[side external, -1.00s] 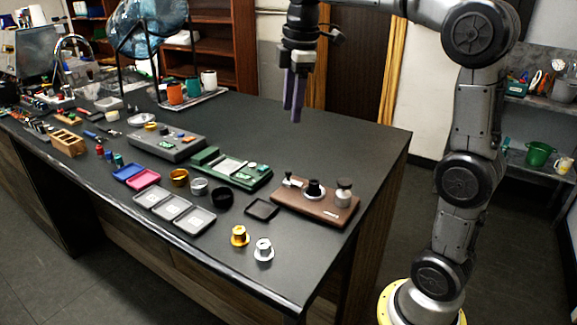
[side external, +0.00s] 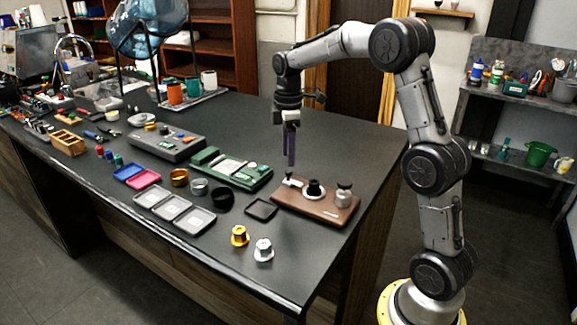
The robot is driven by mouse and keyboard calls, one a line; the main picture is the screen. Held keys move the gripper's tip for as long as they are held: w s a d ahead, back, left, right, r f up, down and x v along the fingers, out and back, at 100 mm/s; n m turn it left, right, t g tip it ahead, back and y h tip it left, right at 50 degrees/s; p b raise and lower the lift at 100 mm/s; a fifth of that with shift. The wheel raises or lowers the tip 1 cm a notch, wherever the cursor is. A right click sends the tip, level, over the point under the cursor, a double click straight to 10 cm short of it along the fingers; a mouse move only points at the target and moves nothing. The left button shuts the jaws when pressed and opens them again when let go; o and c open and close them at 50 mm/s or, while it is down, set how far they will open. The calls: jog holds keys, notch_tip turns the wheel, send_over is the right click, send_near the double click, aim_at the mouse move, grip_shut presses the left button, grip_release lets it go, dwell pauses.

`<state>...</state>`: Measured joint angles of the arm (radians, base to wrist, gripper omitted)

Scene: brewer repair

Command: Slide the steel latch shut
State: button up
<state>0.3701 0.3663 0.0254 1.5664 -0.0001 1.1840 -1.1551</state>
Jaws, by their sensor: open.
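I cannot make out the steel latch for certain at this size. A green fixture (side external: 257,183) with pale and grey parts on its top lies near the middle of the counter. A brown board (side external: 327,211) to its right carries a small black-topped lever, a black round part (side external: 314,188) in a pale ring, and a dark-topped pale knob (side external: 344,194). My gripper (side external: 290,165) points straight down with its purple fingers low, just above the far left end of the brown board in the picture. It is open and empty. Its height above the board is hard to judge.
A black square tray (side external: 261,209), a black ring (side external: 221,197) and gold and silver flanged parts (side external: 240,236) lie nearby. A grey box (side external: 166,144) and a rack with mugs (side external: 190,99) stand further left. The counter behind my gripper is clear.

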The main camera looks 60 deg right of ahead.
jog(key=shift+f, duration=2.3)
grip_shut()
jog(key=shift+r, duration=0.1)
